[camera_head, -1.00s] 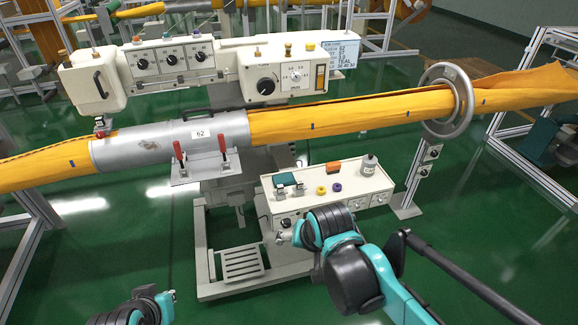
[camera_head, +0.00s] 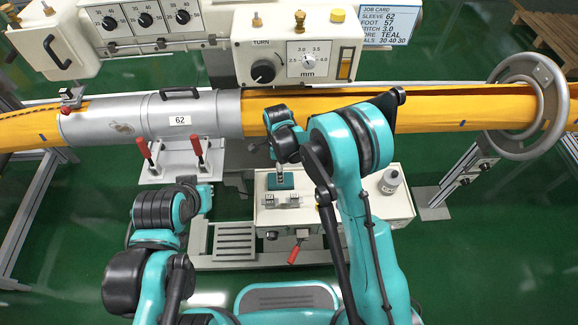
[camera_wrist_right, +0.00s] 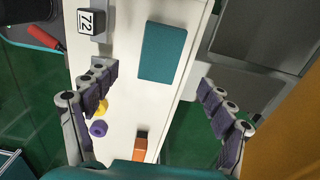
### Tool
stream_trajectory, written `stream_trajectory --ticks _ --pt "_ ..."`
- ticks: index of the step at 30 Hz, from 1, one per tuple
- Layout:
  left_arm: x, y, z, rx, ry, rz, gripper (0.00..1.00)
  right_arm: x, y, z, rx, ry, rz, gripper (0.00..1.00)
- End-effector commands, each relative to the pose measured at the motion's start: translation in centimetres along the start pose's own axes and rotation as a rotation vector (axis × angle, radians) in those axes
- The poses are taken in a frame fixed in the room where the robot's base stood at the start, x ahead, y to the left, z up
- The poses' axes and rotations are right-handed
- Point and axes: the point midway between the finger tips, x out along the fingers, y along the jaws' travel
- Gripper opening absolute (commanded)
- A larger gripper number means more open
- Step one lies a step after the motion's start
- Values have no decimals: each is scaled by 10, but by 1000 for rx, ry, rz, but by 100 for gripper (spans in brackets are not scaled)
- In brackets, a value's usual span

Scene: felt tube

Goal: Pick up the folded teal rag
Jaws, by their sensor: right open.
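The folded teal rag (camera_head: 280,181) lies flat on the white shelf of the machine. In the right wrist view the rag (camera_wrist_right: 162,52) is a teal rectangle on the pale surface, uncovered and apart from the fingers.
On the shelf are small grey blocks (camera_head: 292,200), one marked 72 (camera_wrist_right: 91,22), a yellow ring (camera_wrist_right: 101,107), a purple ring (camera_wrist_right: 98,128), an orange block (camera_wrist_right: 140,146) and a grey bottle (camera_head: 390,180). The yellow felt tube (camera_head: 440,110) and metal sleeve (camera_head: 150,120) run behind.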

Motion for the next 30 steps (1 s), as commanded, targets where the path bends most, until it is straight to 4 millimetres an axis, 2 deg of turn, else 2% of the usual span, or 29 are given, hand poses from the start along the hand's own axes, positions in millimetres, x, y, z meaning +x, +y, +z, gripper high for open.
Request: stream_trajectory --ticks 11,18,25,26,30 --pt "15 0 11 0 0 0 0 41 -1 -1 5 0 1 83" --pt "30 0 21 0 0 0 0 76 -3 -2 4 0 1 83" --pt "29 0 21 0 0 0 0 77 -2 -2 4 0 1 83" --pt "29 0 21 0 0 0 0 77 -2 -2 4 0 1 80" --pt "29 0 20 0 0 0 0 77 -2 -2 4 0 1 43"
